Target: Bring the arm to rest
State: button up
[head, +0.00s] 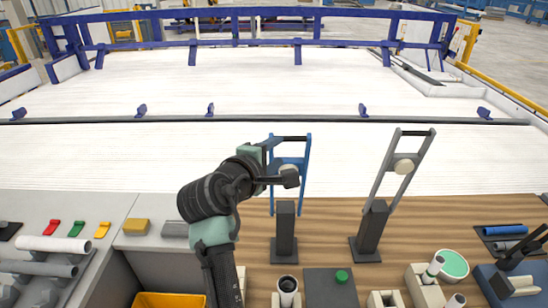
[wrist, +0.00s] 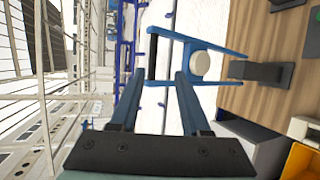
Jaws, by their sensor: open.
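My gripper (wrist: 160,74) is open in the wrist view. Its two dark blue-grey fingers stand apart with nothing between them. In the head view, my dark arm with pale green joints rises from the bottom centre and bends right. Its end overlaps the blue frame (head: 306,160), so the fingers are hard to make out there. In the wrist view the blue frame (wrist: 205,46) with its white round knob (wrist: 201,64) lies beyond the fingertips. I cannot tell how far apart they are.
A grey frame (head: 421,155) stands on a dark base to the right. Pipe holders, a dark block with a green button (head: 342,276) and a yellow bin (head: 168,300) are at the front. The white slatted surface (head: 100,160) behind is mostly clear.

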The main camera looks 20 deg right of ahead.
jog(key=shift+s+a, duration=0.2)
jog(key=s+a+r+m+t+y+b, duration=0.2)
jog(key=a+r+m+t, duration=0.15)
jog(key=r, duration=0.35)
jog(key=s+a+r+m+t+y+b, duration=0.1)
jog(key=s+a+r+m+t, duration=0.2)
jog(key=r, duration=0.5)
jog(key=s+a+r+m+t+y+b, duration=0.1)
jog(key=s+a+r+m+t+y, duration=0.1)
jog(key=s+r, duration=0.5)
jog(key=s+a+r+m+t+y+b, duration=0.1)
jog(key=s+a+r+m+t+y, duration=0.2)
jog(key=s+r+t, duration=0.4)
jog(key=s+a+r+y, duration=0.1)
jog(key=s+a, duration=0.1)
jog(key=s, duration=0.2)
jog(key=shift+s+a+t+b, duration=0.35)
jog(key=shift+s+a+b, duration=0.05)
